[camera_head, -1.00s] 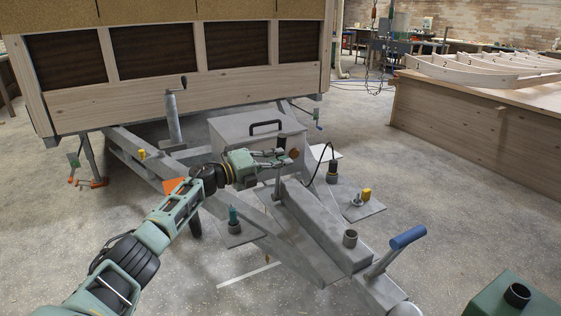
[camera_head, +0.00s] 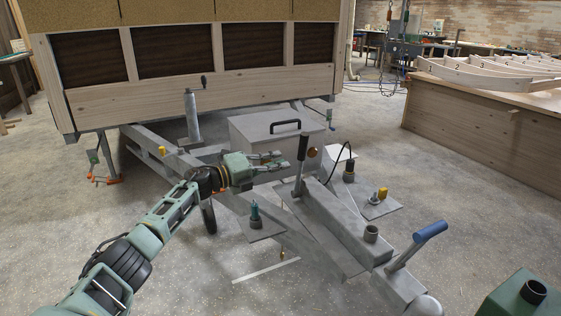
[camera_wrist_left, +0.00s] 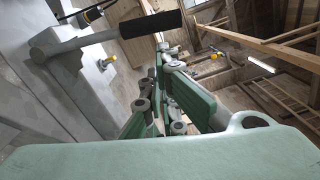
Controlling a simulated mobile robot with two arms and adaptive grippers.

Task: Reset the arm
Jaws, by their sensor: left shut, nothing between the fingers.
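My left arm comes in from the lower left in the head view. Its green gripper (camera_head: 284,160) is over the trailer's drawbar, pointing right, in front of the grey box. It looks shut and empty. The lever with a black grip (camera_head: 303,149) stands nearly upright on the drawbar, just right of the fingertips, with a small gap. In the left wrist view the lever's black grip (camera_wrist_left: 151,24) lies across the top, beyond the green fingers (camera_wrist_left: 175,95). My right gripper is not in view.
The grey box with a black handle (camera_head: 275,130) sits behind the gripper. A crank post (camera_head: 193,115) and a blue-handled hitch (camera_head: 420,240) rise from the trailer frame. A wooden workbench (camera_head: 485,135) is at right. Open floor lies at lower left and right.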

